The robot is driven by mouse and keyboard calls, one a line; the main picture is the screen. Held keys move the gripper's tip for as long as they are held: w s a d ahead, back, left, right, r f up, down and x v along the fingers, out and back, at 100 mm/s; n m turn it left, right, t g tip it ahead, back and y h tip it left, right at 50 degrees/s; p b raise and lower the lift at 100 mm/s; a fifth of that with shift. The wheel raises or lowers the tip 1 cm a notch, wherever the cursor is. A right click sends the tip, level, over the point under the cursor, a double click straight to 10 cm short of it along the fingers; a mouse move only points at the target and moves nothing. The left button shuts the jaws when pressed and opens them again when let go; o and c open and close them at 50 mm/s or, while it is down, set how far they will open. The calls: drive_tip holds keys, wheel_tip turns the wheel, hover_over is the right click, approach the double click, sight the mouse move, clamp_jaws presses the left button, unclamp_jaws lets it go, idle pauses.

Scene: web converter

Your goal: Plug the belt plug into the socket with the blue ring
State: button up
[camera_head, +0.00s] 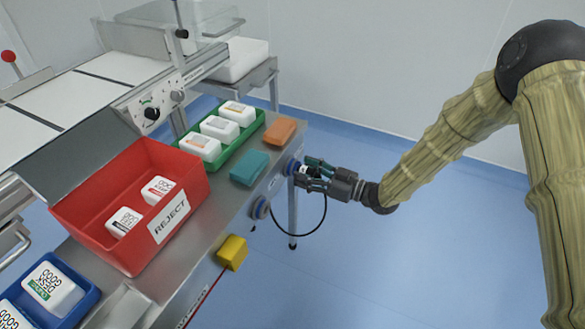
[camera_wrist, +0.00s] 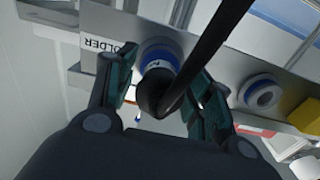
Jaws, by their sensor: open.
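The dark belt plug (camera_wrist: 153,92) sits in a blue-rimmed port (camera_wrist: 158,52) beside the label HOLDER in the wrist view. Its black cable (camera_wrist: 205,50) runs up from it across that view. My gripper (camera_head: 309,171) is at the side of the bench; its green-padded fingers stand on either side of the plug (camera_wrist: 163,92), open. Contact with the plug cannot be told. The socket with the blue ring (camera_wrist: 262,93) is to the right in the wrist view, with an open centre. In the head view the socket (camera_head: 260,209) is nearer along the same side panel.
A yellow block (camera_head: 232,252) juts from the same panel beyond the socket. The cable (camera_head: 322,217) hangs in a loop below my gripper. A red REJECT bin (camera_head: 122,254), a green tray (camera_head: 251,129) and teal (camera_head: 249,168) and orange (camera_head: 280,131) blocks stand on the bench. The floor at right is clear.

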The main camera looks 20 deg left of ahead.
sight(315, 175)
clamp_jaws()
drive_tip(key=shift+d, duration=0.15)
drive_tip(key=shift+s+d+p, duration=0.1)
drive_tip(key=shift+d+p, duration=0.3)
drive_tip(key=shift+d, duration=1.4)
drive_tip(key=shift+d, duration=0.1)
drive_tip(key=shift+d+p, duration=0.4)
drive_tip(key=shift+d, duration=1.5)
drive_tip(key=shift+s, duration=0.1)
